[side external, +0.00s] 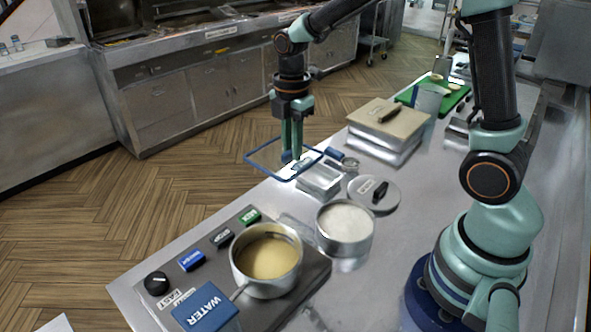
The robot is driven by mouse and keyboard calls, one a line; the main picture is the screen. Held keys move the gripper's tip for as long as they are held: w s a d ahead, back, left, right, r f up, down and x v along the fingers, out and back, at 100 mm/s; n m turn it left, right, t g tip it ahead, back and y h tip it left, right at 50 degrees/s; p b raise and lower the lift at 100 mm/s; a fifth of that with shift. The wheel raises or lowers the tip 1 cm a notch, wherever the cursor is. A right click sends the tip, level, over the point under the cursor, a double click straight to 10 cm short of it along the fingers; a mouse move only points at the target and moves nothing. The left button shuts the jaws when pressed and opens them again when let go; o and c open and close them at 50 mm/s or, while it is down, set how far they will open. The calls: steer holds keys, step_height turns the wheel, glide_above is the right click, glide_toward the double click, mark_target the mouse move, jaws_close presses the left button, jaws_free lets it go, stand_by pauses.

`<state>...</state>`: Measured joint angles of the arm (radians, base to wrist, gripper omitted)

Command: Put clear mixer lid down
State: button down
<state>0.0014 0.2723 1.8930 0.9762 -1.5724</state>
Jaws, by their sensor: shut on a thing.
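The clear mixer lid (264,168) is a see-through rectangular pane with a blue rim, beside the counter's left edge. My gripper (291,160) points straight down with its fingers shut on the lid near its right part. Part of the lid appears beyond the counter edge, against the floor. Whether its near corner touches the counter cannot be told. A mixer unit (310,292) with a dark top lies at the front, holding a steel pot (268,290) of yellowish batter. Its knob, coloured buttons and blue WATER label (204,307) are uncovered.
A steel container of white powder (344,251), a grey round lid with a black handle (358,202) and a small metal box (318,181) stand close by. A tan-topped box (397,113) and green board (453,91) lie farther back.

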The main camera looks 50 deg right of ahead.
step_height(320, 180, down, 12)
steer(key=shift+f, duration=0.2)
stand_by(0.4)
steer(key=c, duration=0.8)
jaws_free()
steer(key=shift+f, duration=0.1)
step_height(320, 180, up, 12)
steer(key=shift+r, duration=0.15)
steer(key=shift+s+r+m+t, duration=0.95)
steer(key=shift+s+r+m, duration=0.9)
steer(key=shift+m, duration=1.15)
steer(key=shift+s+r+m+t, duration=0.9)
steer(key=shift+s+r+m, duration=0.95)
steer(key=shift+m, duration=1.15)
steer(key=shift+s+r+m+t, duration=0.95)
steer(key=shift+s+r+m, duration=0.9)
steer(key=shift+m, duration=1.15)
